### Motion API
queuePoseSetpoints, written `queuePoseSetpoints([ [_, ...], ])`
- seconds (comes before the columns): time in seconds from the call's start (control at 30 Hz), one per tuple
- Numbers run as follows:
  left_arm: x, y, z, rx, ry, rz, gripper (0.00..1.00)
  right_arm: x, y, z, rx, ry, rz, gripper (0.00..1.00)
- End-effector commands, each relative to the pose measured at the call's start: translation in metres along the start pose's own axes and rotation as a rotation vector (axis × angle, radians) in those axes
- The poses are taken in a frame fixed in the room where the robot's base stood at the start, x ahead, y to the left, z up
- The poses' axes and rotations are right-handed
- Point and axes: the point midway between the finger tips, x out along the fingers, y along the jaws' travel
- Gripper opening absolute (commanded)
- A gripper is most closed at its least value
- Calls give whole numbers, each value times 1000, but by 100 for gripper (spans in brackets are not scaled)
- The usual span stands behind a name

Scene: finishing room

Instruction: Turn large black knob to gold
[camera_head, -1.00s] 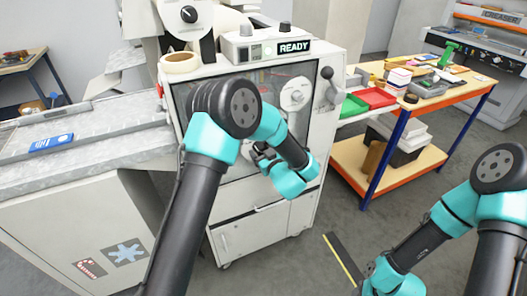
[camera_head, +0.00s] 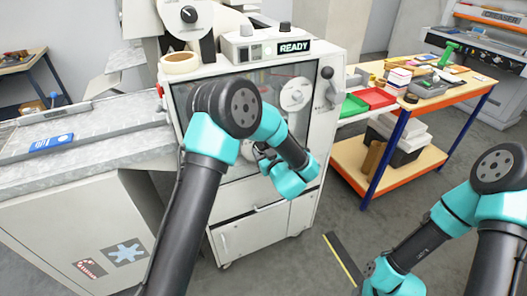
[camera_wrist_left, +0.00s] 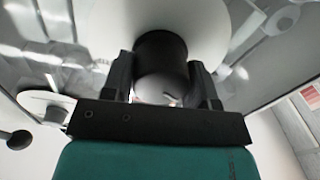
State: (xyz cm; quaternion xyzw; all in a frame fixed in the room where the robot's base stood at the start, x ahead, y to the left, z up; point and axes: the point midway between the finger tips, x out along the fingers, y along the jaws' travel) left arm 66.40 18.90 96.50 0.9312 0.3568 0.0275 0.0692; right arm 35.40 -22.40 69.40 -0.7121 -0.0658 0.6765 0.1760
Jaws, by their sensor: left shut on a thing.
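A large black knob (camera_wrist_left: 160,52) stands out from a round white disc (camera_wrist_left: 205,25) in the left wrist view. My left gripper (camera_wrist_left: 163,82) has one dark finger on each side of the knob and is shut on it. In the head view my left gripper (camera_head: 262,157) is at the front of the white machine (camera_head: 250,190), mostly behind my own arm, which hides this knob. No gold mark can be made out. My right gripper (camera_head: 368,272) is low at the right, apart from the machine; its fingers cannot be made out.
A smaller black dial (camera_head: 188,14) and a READY display (camera_head: 294,47) are on top of the machine. A ball-ended lever (camera_head: 328,75) is at its right side. A workbench (camera_head: 465,85) with red and green trays stands right.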

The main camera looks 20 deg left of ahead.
Motion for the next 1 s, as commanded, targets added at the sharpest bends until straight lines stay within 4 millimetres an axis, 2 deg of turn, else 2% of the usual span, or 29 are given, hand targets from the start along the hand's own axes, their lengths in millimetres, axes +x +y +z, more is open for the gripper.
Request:
queuePoseSetpoints([
  [0.37, 0, 0, 1, 230, 7, 2, 30, 0, 0, 0, 0, 0, 0, 43],
  [1.0, -1, 0, 2, 809, 27, 6, 30, 0, 0, 0, 0, 0, 0, 43],
])
